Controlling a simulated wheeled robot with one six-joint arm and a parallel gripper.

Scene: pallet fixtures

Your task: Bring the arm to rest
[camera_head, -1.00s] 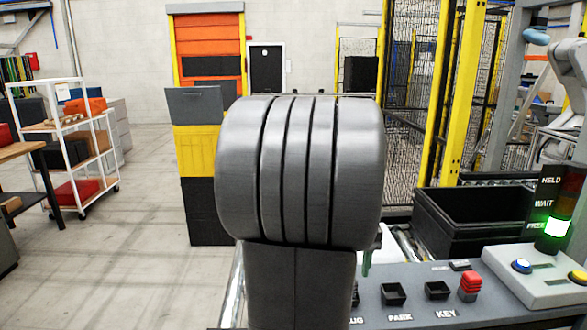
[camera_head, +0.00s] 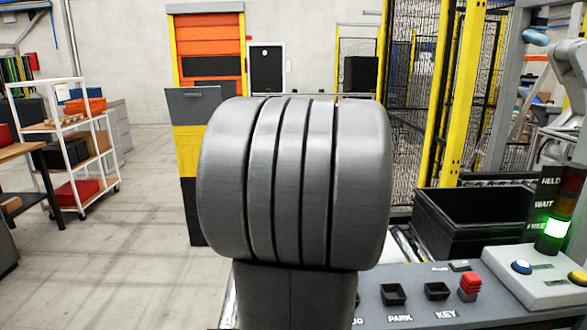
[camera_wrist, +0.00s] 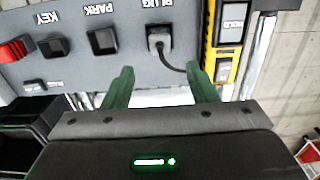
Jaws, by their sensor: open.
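My gripper (camera_wrist: 161,67) shows in the wrist view with two green fingers spread apart and nothing between them. Beyond its fingertips, a dark grey plug (camera_wrist: 159,42) with a black cable sits in the socket marked PLUG on the grey fixture panel (camera_wrist: 85,15). The fingers are apart from the plug, as far as I can tell. In the head view my own grey arm fills the middle and hides the gripper and the plug; the panel (camera_head: 415,305) shows at its right.
A black bin (camera_head: 470,222) stands behind the panel. A red stacked piece (camera_head: 468,287), a button box (camera_head: 540,275) and a light column (camera_head: 556,228) lit green stand at the right. Yellow fence posts (camera_head: 440,100) rise behind. The floor at left is open before a white shelf cart (camera_head: 75,150).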

